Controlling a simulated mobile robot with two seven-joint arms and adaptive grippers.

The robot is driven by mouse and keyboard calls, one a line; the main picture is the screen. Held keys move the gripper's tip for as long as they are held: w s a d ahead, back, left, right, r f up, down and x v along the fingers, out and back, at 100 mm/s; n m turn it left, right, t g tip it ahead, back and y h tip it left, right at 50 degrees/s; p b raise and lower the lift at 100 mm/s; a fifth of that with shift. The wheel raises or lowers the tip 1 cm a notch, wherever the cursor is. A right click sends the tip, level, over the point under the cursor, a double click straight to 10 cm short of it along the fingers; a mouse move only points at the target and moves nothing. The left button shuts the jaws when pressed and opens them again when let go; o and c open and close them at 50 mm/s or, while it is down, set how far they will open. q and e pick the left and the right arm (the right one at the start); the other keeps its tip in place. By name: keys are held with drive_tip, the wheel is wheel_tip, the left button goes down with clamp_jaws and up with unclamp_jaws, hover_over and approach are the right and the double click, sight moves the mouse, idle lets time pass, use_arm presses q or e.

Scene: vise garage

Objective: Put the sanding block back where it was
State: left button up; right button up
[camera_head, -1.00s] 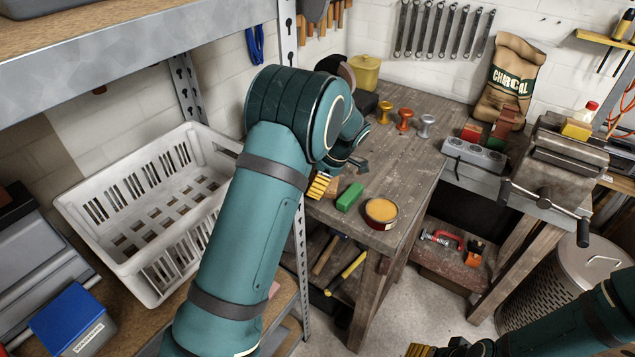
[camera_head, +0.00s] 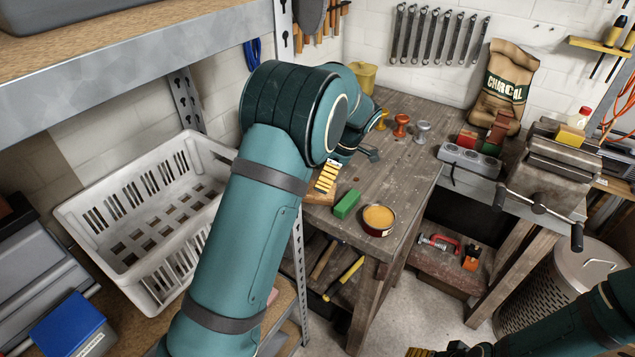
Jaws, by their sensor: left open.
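My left gripper (camera_head: 350,166) is open above the near left part of the wooden workbench (camera_head: 392,165). Its yellow-ridged finger is turned toward me, and the other finger is dark; nothing shows between them. A tan block (camera_head: 319,198) lies at the bench edge just below that finger, partly hidden. A green block (camera_head: 346,204) lies to its right, apart from the gripper. A yellow block (camera_head: 571,135) sits on the vise (camera_head: 565,160). I cannot tell for sure which block is the sanding block. My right gripper (camera_head: 425,352) barely shows at the bottom edge.
An open round tin (camera_head: 379,218) stands beside the green block. Several small stamp-like pieces (camera_head: 401,124) stand farther back. A white crate (camera_head: 95,205) fills the left shelf.

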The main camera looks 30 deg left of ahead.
use_arm(q)
drive_tip(key=v, duration=0.5)
drive_tip(key=shift+r+p, duration=0.2)
drive_tip(key=shift+p, duration=0.15)
drive_tip(key=shift+d, duration=0.1)
